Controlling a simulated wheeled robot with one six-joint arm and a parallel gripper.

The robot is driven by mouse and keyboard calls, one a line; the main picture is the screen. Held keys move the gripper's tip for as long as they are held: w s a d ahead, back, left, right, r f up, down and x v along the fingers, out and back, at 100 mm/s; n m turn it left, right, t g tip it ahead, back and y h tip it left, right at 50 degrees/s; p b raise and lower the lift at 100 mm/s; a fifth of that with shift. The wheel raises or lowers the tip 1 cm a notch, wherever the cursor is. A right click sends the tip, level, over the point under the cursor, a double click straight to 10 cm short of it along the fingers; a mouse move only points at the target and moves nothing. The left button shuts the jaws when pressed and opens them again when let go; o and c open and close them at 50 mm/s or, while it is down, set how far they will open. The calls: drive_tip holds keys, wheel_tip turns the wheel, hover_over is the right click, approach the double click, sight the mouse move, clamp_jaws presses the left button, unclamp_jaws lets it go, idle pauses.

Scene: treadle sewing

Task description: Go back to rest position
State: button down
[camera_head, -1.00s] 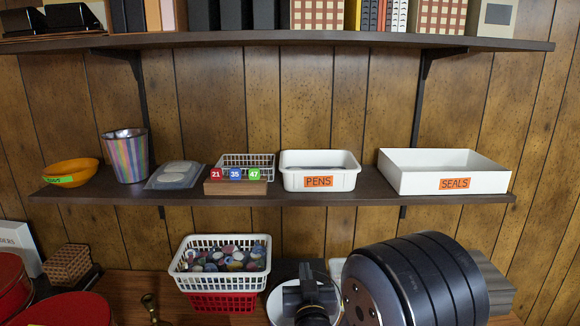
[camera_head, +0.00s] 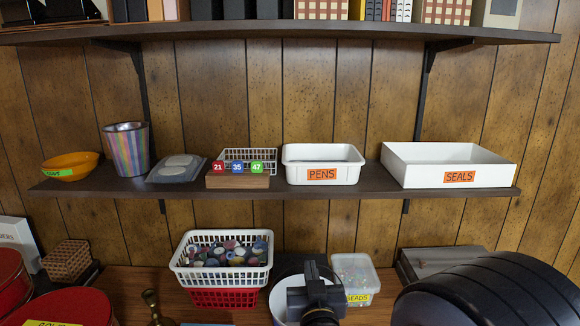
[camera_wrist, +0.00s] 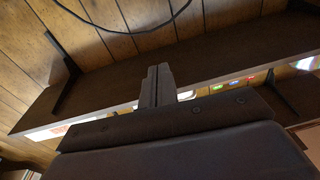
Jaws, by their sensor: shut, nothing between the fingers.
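My gripper (camera_wrist: 157,86) shows in the wrist view with its two fingers together and nothing between them. Its fingers point toward the underside of a dark wooden shelf (camera_wrist: 215,55). In the head view, dark rounded links of my arm fill the lower right corner and a smaller dark part of mine stands at the bottom centre.
The middle shelf (camera_head: 280,190) holds an orange bowl (camera_head: 70,166), a striped cup (camera_head: 127,150), a PENS bin (camera_head: 322,164) and a SEALS tray (camera_head: 447,167). Below stand a white basket of spools (camera_head: 221,275), a beads box (camera_head: 357,278) and red tins (camera_head: 60,308).

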drive_tip(key=w+p, duration=0.4)
drive_tip(key=w, duration=0.4)
drive_tip(key=s+r+n+y+b, duration=0.1)
drive_tip(key=s+r+n+y, duration=0.1)
drive_tip(key=s, duration=0.6)
drive_tip(key=shift+s+a+r+n+y, duration=0.15)
drive_tip(key=shift+s+r+n+y, duration=0.2)
drive_tip(key=shift+r+n, duration=0.6)
drive_tip(key=shift+r, duration=0.1)
